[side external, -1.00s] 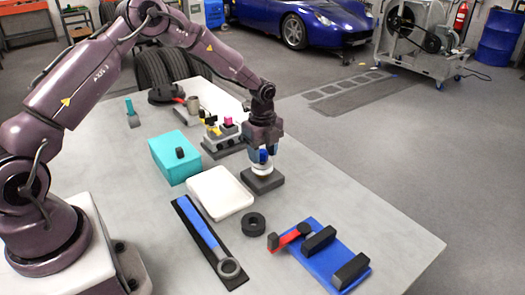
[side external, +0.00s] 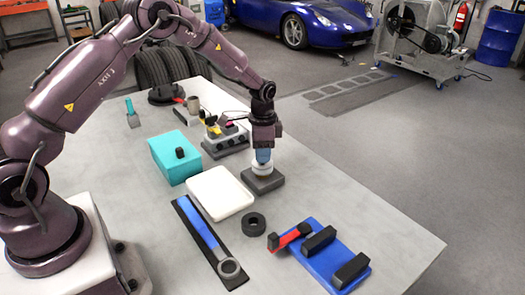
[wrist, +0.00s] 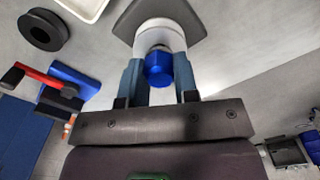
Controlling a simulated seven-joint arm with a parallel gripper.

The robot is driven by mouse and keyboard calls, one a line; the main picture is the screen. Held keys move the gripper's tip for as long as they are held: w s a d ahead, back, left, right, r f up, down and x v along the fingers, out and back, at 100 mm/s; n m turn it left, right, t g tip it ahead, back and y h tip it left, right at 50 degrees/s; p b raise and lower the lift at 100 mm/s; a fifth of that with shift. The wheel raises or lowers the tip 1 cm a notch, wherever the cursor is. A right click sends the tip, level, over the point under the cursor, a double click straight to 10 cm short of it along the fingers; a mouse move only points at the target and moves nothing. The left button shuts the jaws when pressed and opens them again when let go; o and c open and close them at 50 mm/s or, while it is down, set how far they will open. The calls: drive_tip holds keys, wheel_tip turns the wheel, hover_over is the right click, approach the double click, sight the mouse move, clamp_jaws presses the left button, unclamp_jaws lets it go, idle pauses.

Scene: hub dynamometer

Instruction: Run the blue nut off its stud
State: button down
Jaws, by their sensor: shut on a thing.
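The blue nut (wrist: 158,69) shows in the wrist view between the two blue-grey fingers of my gripper (wrist: 158,62). My gripper is shut on it, one finger on each side. Behind the nut is a white round hub (wrist: 160,34) on a dark grey base plate (wrist: 190,20). The stud is hidden by the nut and fingers. In the side external view my gripper (side external: 264,156) points straight down over the white hub (side external: 262,169) and its dark base (side external: 263,182). There a finger covers the nut.
A white tray (side external: 221,192) lies left of the base, with a teal box (side external: 170,165) beyond it. A stand with small coloured parts (side external: 226,140) is close behind the gripper. A black ring (side external: 254,225), a blue-handled wrench (side external: 203,228) and a blue fixture (side external: 318,262) lie in front.

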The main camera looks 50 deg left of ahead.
drive_tip(key=n, duration=0.5)
drive_tip(key=shift+w+r+n, duration=0.1)
drive_tip(key=shift+n, duration=0.3)
drive_tip(key=n, duration=0.6)
drive_tip(key=shift+n, duration=0.4)
drive_tip(key=c, duration=1)
unclamp_jaws()
drive_tip(key=m, duration=2.4)
